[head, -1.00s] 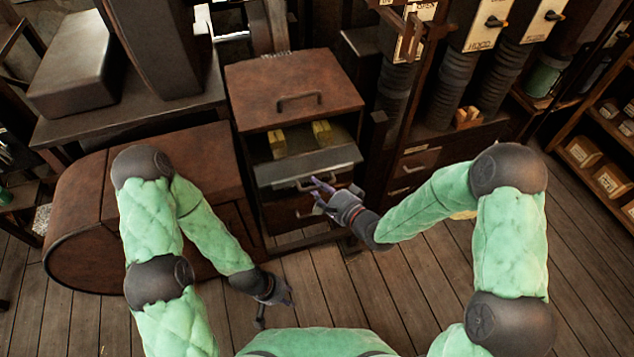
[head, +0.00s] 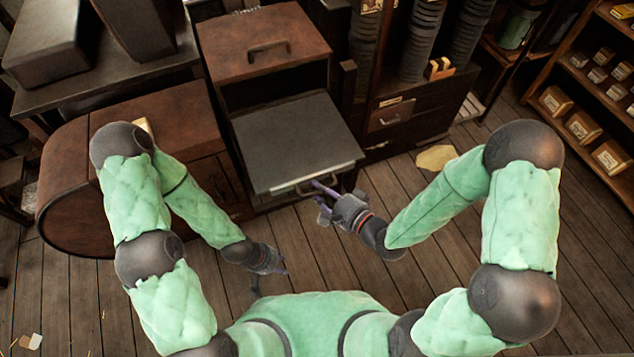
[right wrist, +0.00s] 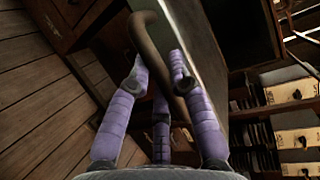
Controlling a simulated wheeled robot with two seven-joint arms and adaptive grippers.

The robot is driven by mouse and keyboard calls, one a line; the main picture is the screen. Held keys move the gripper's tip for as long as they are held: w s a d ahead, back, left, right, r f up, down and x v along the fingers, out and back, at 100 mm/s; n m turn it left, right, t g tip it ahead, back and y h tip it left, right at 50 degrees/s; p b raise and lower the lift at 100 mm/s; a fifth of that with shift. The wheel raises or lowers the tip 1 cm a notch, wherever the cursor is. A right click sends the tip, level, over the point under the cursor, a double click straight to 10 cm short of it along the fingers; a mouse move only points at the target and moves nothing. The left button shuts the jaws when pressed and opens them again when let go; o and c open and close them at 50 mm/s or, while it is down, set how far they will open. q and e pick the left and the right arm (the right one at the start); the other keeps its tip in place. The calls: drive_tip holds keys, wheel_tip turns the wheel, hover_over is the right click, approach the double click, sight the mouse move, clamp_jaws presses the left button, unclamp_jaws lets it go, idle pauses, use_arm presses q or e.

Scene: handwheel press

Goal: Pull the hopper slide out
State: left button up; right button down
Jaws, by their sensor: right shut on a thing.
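The hopper slide (head: 295,140) is a flat grey plate that sticks well out of the front of a rusty brown box (head: 265,40). Its front edge carries a bar handle (head: 318,184), which also shows as a bent brown bar in the right wrist view (right wrist: 155,45). My right gripper (head: 322,190) is at this handle, its purple fingers (right wrist: 160,85) shut around the bar. My left gripper (head: 280,268) hangs low over the floor, apart from the slide. Its finger opening is too small to tell.
A rounded brown cabinet (head: 185,110) stands left of the box, and a drawer unit (head: 410,115) stands to the right. Shelves with boxes (head: 585,125) line the far right. A yellowish sheet (head: 435,157) lies on the floor.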

drive_tip(key=shift+s+f, duration=0.1)
drive_tip(key=shift+s, duration=0.1)
drive_tip(key=c, duration=1.3)
unclamp_jaws()
drive_tip(key=shift+o, duration=1)
drive_tip(key=shift+s+d, duration=0.15)
drive_tip(key=v, duration=1.1)
drive_tip(key=shift+s+d+r, duration=0.25)
drive_tip(key=shift+f, duration=0.1)
